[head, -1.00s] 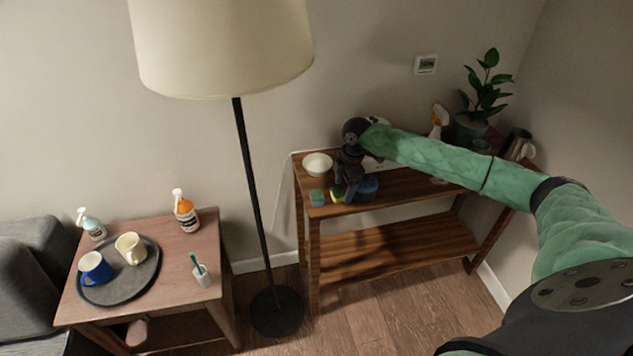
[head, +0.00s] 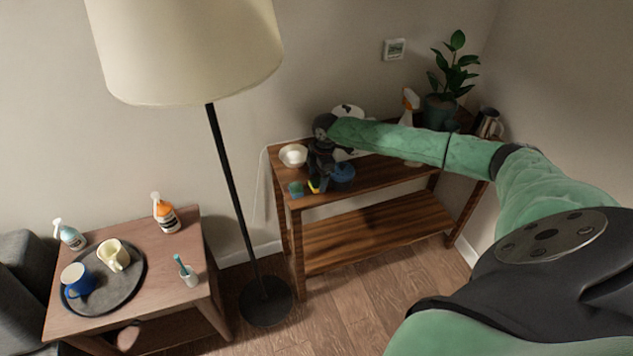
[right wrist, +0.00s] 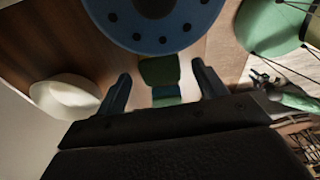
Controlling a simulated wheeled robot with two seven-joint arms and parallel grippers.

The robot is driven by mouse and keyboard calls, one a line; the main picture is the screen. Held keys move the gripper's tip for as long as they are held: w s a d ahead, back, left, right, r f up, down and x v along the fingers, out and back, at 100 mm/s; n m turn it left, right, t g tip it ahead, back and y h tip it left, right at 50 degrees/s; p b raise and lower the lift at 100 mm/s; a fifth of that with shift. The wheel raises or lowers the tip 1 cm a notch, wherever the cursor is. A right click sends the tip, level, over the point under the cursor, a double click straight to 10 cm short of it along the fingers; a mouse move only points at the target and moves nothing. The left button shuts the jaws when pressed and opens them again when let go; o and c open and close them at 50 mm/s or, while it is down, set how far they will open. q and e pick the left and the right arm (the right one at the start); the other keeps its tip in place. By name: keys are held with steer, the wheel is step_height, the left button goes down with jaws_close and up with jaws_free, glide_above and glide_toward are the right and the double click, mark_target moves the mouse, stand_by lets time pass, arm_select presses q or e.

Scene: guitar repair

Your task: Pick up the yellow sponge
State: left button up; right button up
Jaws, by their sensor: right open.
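The yellow sponge (head: 314,186) shows as a small yellow sliver at the shelf's front left corner, mostly hidden by my right gripper (head: 317,184). In the right wrist view a green face (right wrist: 160,70), apparently this sponge's top, lies between the two spread fingers of my right gripper (right wrist: 161,72). The fingers stand apart, with a visible gap to the green face on each side. A blue and green sponge (head: 296,189) lies just to the left, and its blue part shows in the wrist view (right wrist: 166,91). My left gripper is not in view.
A blue dish with holes (head: 343,172) sits right of the sponge, close to my gripper. A white bowl (head: 293,155) stands behind left. The wooden shelf (head: 375,182) also holds a spray bottle (head: 410,101) and plant (head: 456,75). A floor lamp (head: 228,175) stands left.

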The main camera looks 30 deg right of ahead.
steer(key=shift+a+f, duration=0.1)
steer(key=shift+f, duration=0.7)
steer(key=c, duration=1.1)
